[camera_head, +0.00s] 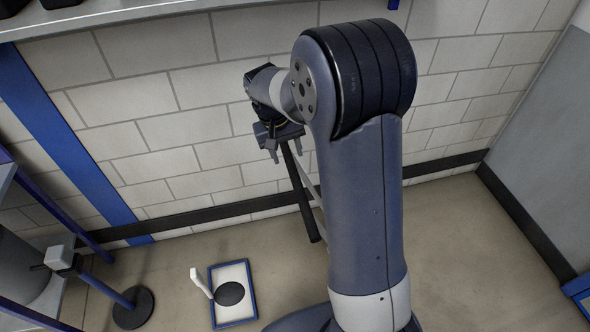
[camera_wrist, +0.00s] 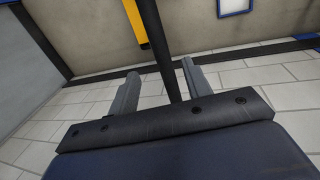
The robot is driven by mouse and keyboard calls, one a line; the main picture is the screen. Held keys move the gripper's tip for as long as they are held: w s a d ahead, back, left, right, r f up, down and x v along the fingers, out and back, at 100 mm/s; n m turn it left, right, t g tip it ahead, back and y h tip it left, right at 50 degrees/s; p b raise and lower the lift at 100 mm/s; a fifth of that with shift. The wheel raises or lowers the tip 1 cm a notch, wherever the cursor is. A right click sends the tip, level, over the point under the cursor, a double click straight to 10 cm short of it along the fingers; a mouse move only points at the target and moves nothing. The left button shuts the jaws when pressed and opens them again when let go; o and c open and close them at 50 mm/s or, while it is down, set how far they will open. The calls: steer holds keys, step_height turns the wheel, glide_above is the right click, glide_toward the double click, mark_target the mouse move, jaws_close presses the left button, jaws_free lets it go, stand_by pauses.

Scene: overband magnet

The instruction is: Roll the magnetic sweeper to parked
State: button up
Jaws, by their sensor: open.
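My gripper (camera_head: 286,155) is open in front of the block wall in the head view. Its two fingers also show in the wrist view (camera_wrist: 160,69). A dark rod (camera_head: 303,205), perhaps the sweeper's handle, slants down from between the fingers towards the floor. In the wrist view the dark rod (camera_wrist: 168,50) runs between the spread fingers, with gaps on both sides. A yellow bar (camera_wrist: 135,20) with a dark end lies beside it there. I cannot make out the sweeper's body or wheels; my arm covers part of that area.
A blue-framed white panel (camera_head: 253,304) lies on the floor, with a dark disc (camera_head: 230,293) and a white upright piece (camera_head: 201,282). A blue post on a round dark base (camera_head: 133,308) stands left of it. A shelf (camera_head: 130,14) overhangs above. Floor at right is clear.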

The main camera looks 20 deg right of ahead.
mark_target(294, 174)
steer(key=f, duration=0.3)
steer(key=d+f, duration=0.1)
steer(key=f, duration=0.4)
steer(key=shift+d+f, duration=0.35)
steer(key=shift+f, duration=0.05)
steer(key=shift+c, duration=0.4)
jaws_close()
